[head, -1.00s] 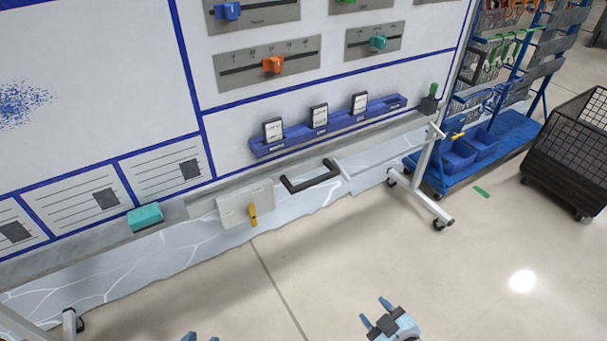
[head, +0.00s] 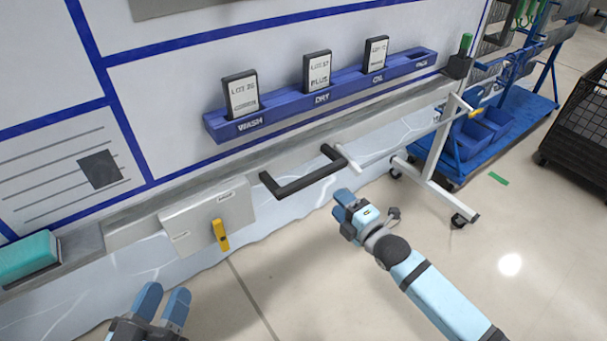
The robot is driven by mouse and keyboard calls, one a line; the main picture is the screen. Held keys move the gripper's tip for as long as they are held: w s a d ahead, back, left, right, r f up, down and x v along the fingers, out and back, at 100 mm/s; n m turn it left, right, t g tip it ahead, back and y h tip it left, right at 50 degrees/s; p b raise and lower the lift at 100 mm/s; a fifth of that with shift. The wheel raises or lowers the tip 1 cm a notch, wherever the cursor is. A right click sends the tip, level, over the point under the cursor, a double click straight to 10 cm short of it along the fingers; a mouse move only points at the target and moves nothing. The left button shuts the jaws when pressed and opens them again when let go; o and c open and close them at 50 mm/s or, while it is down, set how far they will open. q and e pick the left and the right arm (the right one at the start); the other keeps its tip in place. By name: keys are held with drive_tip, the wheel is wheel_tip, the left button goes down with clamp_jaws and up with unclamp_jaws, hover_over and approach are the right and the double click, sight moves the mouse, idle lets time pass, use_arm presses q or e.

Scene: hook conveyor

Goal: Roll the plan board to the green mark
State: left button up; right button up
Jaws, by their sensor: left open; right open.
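The plan board (head: 180,80) is a large white panel with blue lines on a wheeled frame (head: 433,165). A black U-shaped handle (head: 300,186) sticks out from its lower rail. A grey box with a yellow lever (head: 220,235), hanging downward, sits left of the handle. A green mark (head: 498,178) lies on the floor right of the frame's foot. My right gripper (head: 341,202) is open and empty, just below and right of the handle, apparently apart from it. My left gripper (head: 163,300) is open and empty at the bottom, below the grey box.
A blue rail (head: 290,100) on the board holds several cards. A teal eraser (head: 28,258) sits on the ledge at left. A blue cart (head: 500,125) with bins and a black mesh cage (head: 578,120) stand at right. The floor near the green mark is clear.

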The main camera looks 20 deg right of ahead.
sight(315, 180)
drive_tip(key=b+x, duration=0.2)
drive_tip(key=x, duration=0.4)
use_arm(q)
drive_tip(key=shift+s+d+f+g+h+b, duration=0.1)
drive_tip(key=shift+d+f+g+h+b, duration=0.15)
drive_tip(key=shift+f+b, duration=0.25)
drive_tip(key=shift+d+f+g+h+b, duration=0.2)
drive_tip(key=shift+f+b, duration=0.15)
drive_tip(key=shift+f, duration=0.15)
use_arm(e)
drive_tip(key=x, duration=0.7)
clamp_jaws()
